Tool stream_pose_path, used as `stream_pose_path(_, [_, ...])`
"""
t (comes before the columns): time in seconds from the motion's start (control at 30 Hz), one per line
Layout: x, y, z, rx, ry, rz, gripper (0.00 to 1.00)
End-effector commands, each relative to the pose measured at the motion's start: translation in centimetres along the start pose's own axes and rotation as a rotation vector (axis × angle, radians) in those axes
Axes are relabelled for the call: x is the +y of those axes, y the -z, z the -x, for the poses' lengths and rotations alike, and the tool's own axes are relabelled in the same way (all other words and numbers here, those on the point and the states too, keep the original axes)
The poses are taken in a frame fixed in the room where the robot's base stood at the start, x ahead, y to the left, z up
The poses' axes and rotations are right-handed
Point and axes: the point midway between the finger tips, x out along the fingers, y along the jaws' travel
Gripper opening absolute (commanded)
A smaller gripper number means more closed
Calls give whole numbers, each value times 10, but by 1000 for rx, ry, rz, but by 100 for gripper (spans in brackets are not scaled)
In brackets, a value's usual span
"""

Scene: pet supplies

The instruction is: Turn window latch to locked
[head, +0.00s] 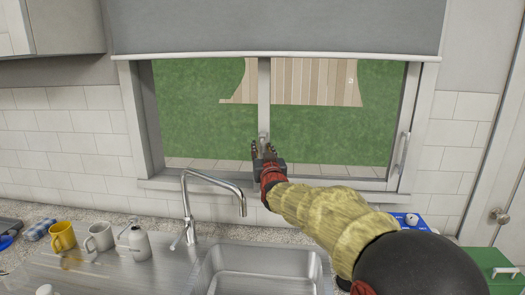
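The window (264,100) has a white frame with a middle post, over the sink. A small pale latch (263,137) shows low on the middle post, partly hidden by my gripper. My gripper (263,149) reaches up to it from below, its two dark fingertips apart on either side of the latch's lower part. I cannot tell whether they touch it. A second, long pale handle (403,148) stands upright on the right side of the window frame.
A curved tap (213,178) and steel sink (262,268) lie below the window. A yellow mug (62,237), a grey mug (98,237) and a pale bottle (139,243) stand at left. A grey blind (280,25) covers the window's top.

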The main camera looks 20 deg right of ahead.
Motion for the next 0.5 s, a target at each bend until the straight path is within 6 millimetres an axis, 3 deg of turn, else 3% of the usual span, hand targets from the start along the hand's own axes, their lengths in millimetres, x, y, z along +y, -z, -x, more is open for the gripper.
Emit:
stream_pose_path(0.27, [0, 1, 18, 1, 0, 0, 28])
stream_pose_path(0.5, [0, 1, 62, 2, 1, 0, 28])
